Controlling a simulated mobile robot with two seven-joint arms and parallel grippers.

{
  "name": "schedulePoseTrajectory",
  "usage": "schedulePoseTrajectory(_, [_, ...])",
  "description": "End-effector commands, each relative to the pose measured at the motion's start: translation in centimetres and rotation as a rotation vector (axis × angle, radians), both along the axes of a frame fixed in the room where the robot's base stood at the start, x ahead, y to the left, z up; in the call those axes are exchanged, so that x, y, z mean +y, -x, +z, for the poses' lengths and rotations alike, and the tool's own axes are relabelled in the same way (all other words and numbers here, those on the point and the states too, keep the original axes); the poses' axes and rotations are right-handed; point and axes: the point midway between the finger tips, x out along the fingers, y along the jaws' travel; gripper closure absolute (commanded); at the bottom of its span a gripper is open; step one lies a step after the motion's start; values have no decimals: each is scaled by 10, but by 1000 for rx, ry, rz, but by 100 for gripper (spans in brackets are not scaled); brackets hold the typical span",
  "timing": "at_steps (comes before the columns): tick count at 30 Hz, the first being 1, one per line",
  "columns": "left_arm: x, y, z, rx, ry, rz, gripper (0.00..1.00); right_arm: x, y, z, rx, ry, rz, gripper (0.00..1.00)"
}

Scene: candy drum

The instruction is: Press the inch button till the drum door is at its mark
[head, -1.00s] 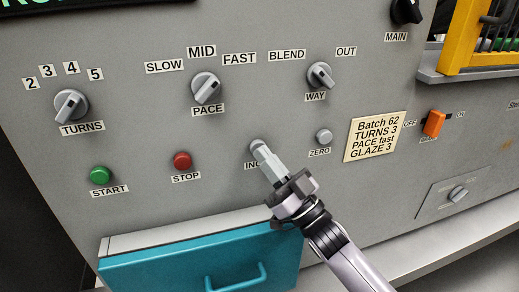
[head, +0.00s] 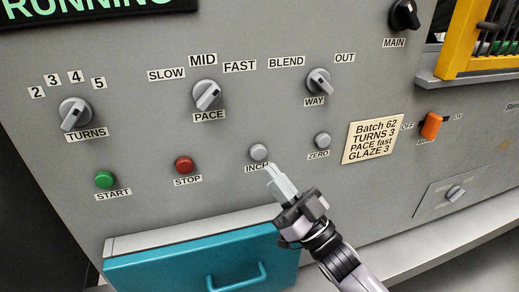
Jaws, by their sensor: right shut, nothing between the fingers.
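The inch button (head: 258,152) is a small round grey button on the grey panel, with its INCH label (head: 257,168) just below, partly covered by my fingertips. My right gripper (head: 273,174) is shut and empty. Its tips are just below and right of the inch button, and the whole button face shows. The drum door and its mark are not in view. A dark display (head: 90,8) at the top left reads RUNNING, cut off by the frame edge. My left gripper is not in view.
The grey zero button (head: 322,140) is right of the inch button. The red stop button (head: 184,165) and green start button (head: 105,180) are to the left. Three knobs sit above. A teal drawer (head: 170,270) with a handle juts out below. A yellow guard (head: 464,42) is at upper right.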

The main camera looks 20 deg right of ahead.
Motion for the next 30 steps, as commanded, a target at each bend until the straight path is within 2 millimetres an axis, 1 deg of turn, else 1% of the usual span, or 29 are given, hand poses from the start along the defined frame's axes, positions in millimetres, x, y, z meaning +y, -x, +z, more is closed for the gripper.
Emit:
schedulePoseTrajectory(3, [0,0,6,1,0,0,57,-1,12,1,4,0,0,100])
schedulePoseTrajectory(8, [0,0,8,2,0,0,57,-1,21,0,0,1,-1,100])
schedulePoseTrajectory(28, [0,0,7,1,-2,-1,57,-1,21,0,0,0,0,100])
schedulePoseTrajectory(29, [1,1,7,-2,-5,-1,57,-1,21,-3,12,1,-6,100])
schedulePoseTrajectory(30, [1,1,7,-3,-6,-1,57,-3,21,-12,51,9,-27,100])
